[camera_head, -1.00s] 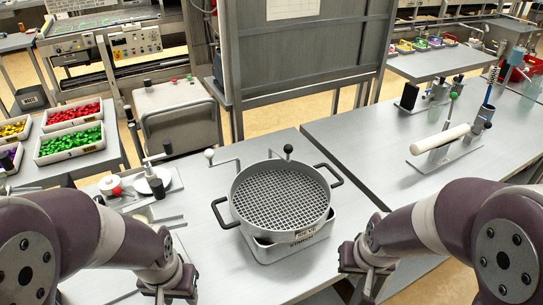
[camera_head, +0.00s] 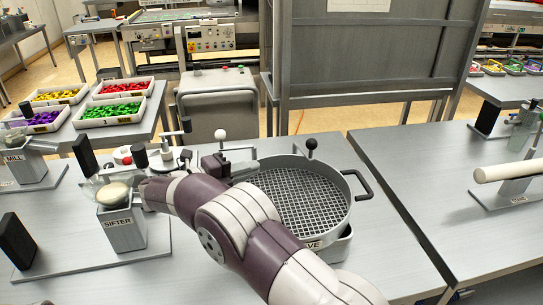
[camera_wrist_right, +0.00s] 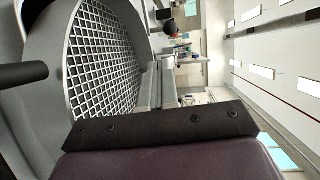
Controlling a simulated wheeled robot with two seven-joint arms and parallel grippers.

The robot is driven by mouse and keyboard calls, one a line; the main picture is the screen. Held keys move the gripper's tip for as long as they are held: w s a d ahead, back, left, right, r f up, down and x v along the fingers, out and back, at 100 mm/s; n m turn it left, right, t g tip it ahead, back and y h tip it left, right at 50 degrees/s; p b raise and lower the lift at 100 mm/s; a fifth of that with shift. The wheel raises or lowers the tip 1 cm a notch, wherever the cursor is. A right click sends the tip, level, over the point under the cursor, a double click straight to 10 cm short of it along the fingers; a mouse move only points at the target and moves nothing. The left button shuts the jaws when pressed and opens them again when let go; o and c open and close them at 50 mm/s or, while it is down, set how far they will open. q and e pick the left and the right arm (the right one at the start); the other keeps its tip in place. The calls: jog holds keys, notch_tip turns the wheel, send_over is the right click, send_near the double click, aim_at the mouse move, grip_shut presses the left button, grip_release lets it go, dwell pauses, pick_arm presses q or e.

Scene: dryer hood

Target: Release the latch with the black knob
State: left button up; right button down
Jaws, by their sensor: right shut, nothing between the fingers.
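The sieve (camera_head: 298,200) is a round grey pan with a mesh floor on the table. At its back rise two bent rods: one ends in a black knob (camera_head: 311,143), the other in a white knob (camera_head: 220,134). My right arm crosses in front of the sieve, hiding its lower left part. My right gripper (camera_head: 220,165) is shut and empty at the sieve's back left, below the white knob and well left of the black knob. The right wrist view shows the mesh close up and a small dark round thing (camera_wrist_right: 169,26), perhaps the black knob. My left gripper is out of view.
The sifter (camera_head: 122,228) and the mill (camera_head: 25,165) stand to the left. White and red-topped items stand behind my right wrist. A grey board (camera_head: 370,45) rises behind the table.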

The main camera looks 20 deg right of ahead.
jog(key=shift+d, duration=0.15)
jog(key=r+p+x, duration=0.1)
jog(key=p+x, duration=0.2)
jog(key=x, duration=1)
jog(key=shift+d, duration=0.5)
jog(key=shift+w, duration=0.1)
